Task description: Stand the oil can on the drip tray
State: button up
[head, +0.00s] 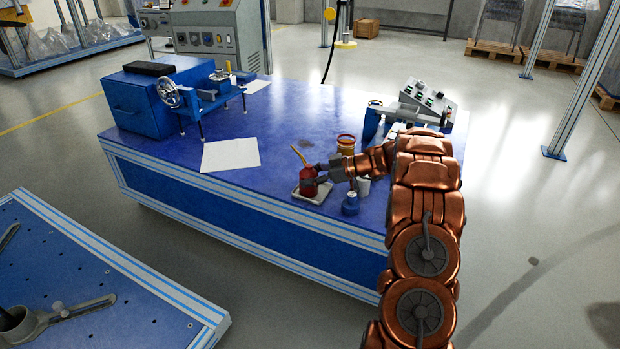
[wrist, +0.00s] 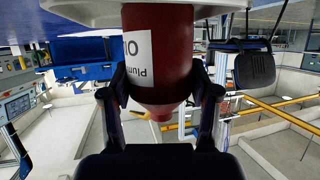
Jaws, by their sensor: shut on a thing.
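The red oil can (head: 308,183), with a thin tan spout pointing up and left, is upright over the pale drip tray (head: 322,199) near the table's front edge. My gripper (head: 320,176) is shut on the can from its right side. In the wrist view the picture is upside down, and the can (wrist: 160,60) with its white label sits between my two fingers (wrist: 160,88). The tray (wrist: 80,13) shows at the top, at the can's base. I cannot tell whether the base touches the tray or is slightly above it.
A small blue bottle (head: 350,204) stands just right of the tray. A grey cup (head: 364,186) and a yellow-brown tin (head: 346,143) stand near my gripper. A white sheet (head: 230,154) lies to the left. The table's middle is clear.

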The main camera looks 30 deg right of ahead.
jog(key=shift+b, duration=0.3)
jog(key=o, duration=1.6)
